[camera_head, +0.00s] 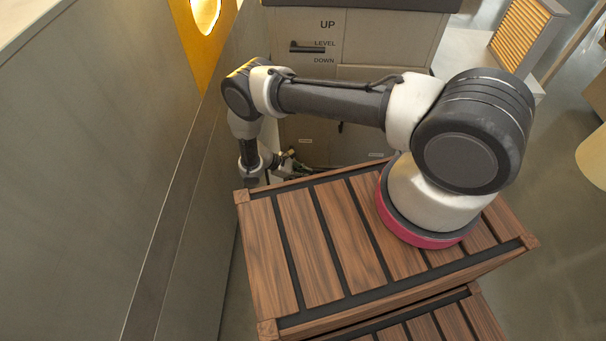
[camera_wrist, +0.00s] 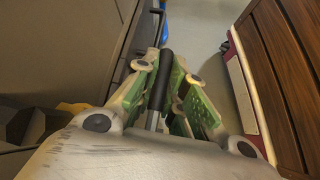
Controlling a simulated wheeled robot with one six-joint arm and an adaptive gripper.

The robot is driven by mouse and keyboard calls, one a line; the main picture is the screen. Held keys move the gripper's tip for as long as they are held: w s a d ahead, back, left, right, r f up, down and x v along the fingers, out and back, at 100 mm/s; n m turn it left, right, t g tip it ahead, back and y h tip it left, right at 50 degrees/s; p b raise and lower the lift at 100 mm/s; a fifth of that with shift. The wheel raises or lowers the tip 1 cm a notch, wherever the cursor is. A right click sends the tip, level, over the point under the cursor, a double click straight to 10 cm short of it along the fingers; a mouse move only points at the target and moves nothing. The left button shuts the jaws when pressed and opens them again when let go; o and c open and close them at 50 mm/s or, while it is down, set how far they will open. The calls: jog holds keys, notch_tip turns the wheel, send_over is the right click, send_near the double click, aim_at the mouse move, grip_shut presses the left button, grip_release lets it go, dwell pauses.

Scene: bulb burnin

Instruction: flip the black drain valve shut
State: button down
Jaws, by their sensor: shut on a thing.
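The black handle of the drain valve (camera_wrist: 167,68) shows in the wrist view as a dark rounded bar between my fingers, with a bare metal stem (camera_wrist: 153,121) at its near end. My gripper (camera_wrist: 164,84) is shut on this handle, with green-padded fingers on both sides of it. In the head view my gripper (camera_head: 287,163) is low in front of the cabinet, past the far edge of my wooden-slatted base. There the valve is too small and covered to make out, and whether it is open or shut cannot be told.
A grey cabinet (camera_head: 392,45) faces me, with a dark lever (camera_head: 308,47) beside the words UP, LEVEL and DOWN. A grey wall panel (camera_head: 90,150) runs close along the left. A thin black hooked rod (camera_wrist: 158,22) lies beyond my fingertips. Open floor shows at the right.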

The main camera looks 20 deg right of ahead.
jog(key=shift+r, duration=0.1)
dwell(0.3)
jog(key=c, duration=1.7)
grip_release()
jog(key=shift+c, duration=0.2)
jog(key=v, duration=1.2)
